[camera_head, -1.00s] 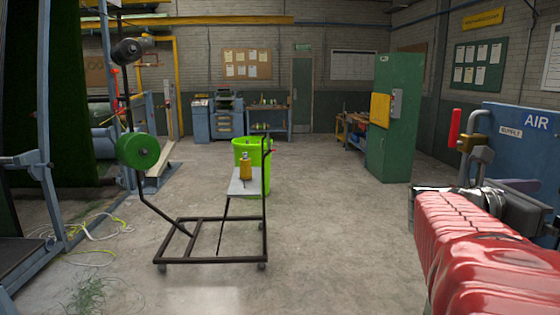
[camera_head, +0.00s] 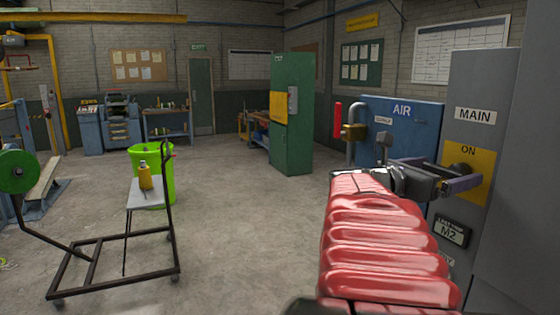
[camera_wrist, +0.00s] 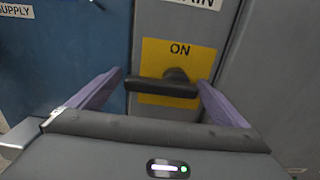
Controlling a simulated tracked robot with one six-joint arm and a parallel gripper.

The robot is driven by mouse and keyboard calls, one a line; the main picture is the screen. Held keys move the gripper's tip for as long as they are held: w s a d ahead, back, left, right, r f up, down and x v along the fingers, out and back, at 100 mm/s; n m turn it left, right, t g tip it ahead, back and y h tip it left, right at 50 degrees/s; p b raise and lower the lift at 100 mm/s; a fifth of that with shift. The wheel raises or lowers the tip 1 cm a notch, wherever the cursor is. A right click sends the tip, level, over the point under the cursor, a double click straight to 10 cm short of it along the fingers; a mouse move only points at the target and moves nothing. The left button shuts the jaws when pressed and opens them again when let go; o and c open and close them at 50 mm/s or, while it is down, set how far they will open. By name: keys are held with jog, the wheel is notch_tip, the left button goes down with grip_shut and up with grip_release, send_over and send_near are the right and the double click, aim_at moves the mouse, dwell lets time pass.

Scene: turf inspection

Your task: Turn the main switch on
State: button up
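The main switch is a black rotary knob with a bar handle on a yellow plate (camera_head: 482,160) marked ON. The plate is on a grey panel (camera_head: 478,92) labelled MAIN at the right. In the wrist view the switch handle (camera_wrist: 160,87) lies level, left of and across its round hub, below the word ON. My gripper (camera_head: 462,180) is at the plate. Its purple fingers are spread, one on each side of the handle, in the wrist view (camera_wrist: 162,80). I cannot tell whether either finger touches it.
A blue cabinet (camera_head: 425,120) marked AIR stands left of the panel, with a red lever (camera_head: 338,120) and a padlock-like fitting. A trolley (camera_head: 110,240), a green bin (camera_head: 160,190) and a green locker (camera_head: 292,140) stand further left.

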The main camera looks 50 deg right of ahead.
jog(key=c, duration=1.4)
jog(key=shift+a, duration=0.1)
